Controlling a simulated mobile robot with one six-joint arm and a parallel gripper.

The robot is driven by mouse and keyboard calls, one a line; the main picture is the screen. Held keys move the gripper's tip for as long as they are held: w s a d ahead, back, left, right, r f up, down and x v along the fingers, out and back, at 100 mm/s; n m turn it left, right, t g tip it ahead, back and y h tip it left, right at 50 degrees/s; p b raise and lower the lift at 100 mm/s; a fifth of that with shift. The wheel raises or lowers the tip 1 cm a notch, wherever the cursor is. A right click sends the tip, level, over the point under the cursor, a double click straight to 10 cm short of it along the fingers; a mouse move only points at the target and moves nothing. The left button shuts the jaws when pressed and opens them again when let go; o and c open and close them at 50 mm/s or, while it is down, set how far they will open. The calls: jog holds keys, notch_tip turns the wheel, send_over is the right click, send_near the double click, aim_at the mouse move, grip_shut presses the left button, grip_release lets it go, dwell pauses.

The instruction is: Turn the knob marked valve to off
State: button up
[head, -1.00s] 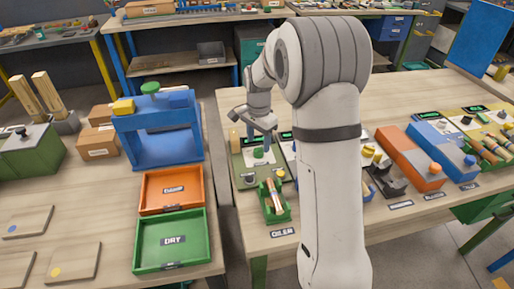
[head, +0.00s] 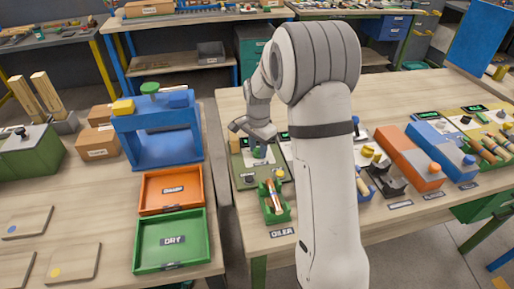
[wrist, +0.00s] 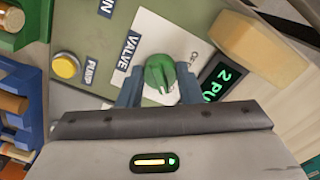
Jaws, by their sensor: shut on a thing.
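The green valve knob (wrist: 159,72) stands on a white plate beside the blue VALVE label (wrist: 127,50) in the wrist view. Its white pointer mark is on the side toward my gripper. Part of a word, apparently OFF, is printed on the plate to the right of the knob. My gripper (wrist: 159,88) is shut on the knob, with one blue-grey finger on each side. In the head view my gripper (head: 260,151) is down at the green panel (head: 279,173) marked OILER, and the knob is mostly hidden.
A yellow button (wrist: 65,65) marked PUMP and a lit green display (wrist: 221,78) are close to the knob. A pale yellow block (wrist: 262,42) lies beyond the display. A green tray of rods (head: 276,212) stands at the panel's front.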

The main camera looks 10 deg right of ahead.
jog(key=shift+a, duration=0.15)
jog(key=shift+c, duration=1.1)
jog(key=shift+n, duration=1.8)
jog(key=n+b, duration=0.1)
jog(key=n, duration=0.4)
jog(key=shift+d, duration=0.2)
jog(key=n, duration=0.5)
jog(key=shift+n, duration=2.2)
jog(key=o, duration=1)
